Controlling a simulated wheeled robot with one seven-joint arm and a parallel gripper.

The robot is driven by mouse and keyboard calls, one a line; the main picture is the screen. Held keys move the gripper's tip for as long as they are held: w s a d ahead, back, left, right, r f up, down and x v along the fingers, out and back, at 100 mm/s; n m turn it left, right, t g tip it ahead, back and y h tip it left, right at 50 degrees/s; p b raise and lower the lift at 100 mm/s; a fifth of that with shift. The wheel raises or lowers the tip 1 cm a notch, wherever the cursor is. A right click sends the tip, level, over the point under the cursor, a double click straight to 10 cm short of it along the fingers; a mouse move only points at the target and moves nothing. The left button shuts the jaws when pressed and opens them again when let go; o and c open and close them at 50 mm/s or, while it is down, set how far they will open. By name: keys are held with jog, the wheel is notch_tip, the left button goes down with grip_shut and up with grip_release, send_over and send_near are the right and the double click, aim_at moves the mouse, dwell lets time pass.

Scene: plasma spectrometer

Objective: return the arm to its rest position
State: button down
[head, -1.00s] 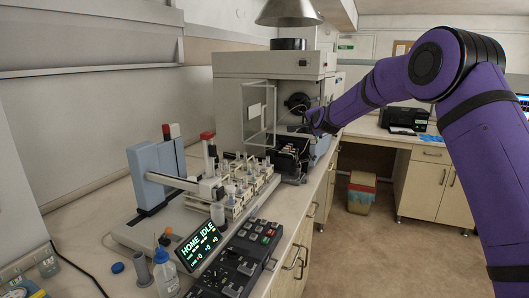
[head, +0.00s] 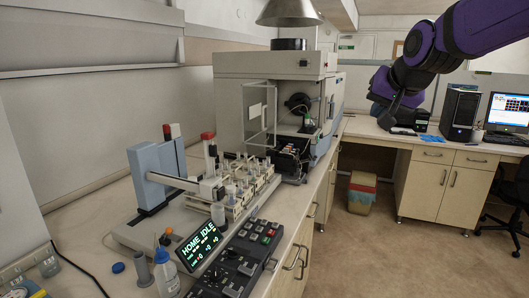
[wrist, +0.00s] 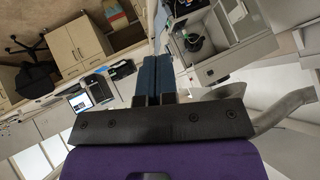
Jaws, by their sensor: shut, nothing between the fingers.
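My purple arm (head: 455,38) reaches in from the upper right of the head view. My gripper (head: 388,122) hangs at its end, pointing down, in front of the back counter as seen in the head view; its fingertips are small and dark there. In the wrist view the two blue fingers of my gripper (wrist: 157,62) lie side by side, closed together with nothing between them. The gripper is apart from the spectrometer (head: 285,85), which stands to its left.
The autosampler (head: 155,170) with several vials and the control panel (head: 240,262) stand on the left bench. A computer tower (head: 461,110) and a monitor (head: 508,110) stand on the back counter. A bin (head: 361,190) is on the floor.

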jog(key=s+d+f+n+g, duration=0.1)
jog(key=s+f, duration=0.1)
jog(key=s, duration=0.7)
jog(key=s+d+f+n+g, duration=0.1)
jog(key=s+d+f, duration=0.1)
jog(key=s, duration=0.8)
jog(key=s+d+f+n+g+h, duration=0.1)
jog(key=s+f, duration=0.3)
jog(key=s, duration=0.5)
jog(key=shift+s+d+f+n+g, duration=0.2)
jog(key=shift+d+n+g, duration=0.1)
jog(key=shift+d+g, duration=0.25)
jog(key=shift+r, duration=0.1)
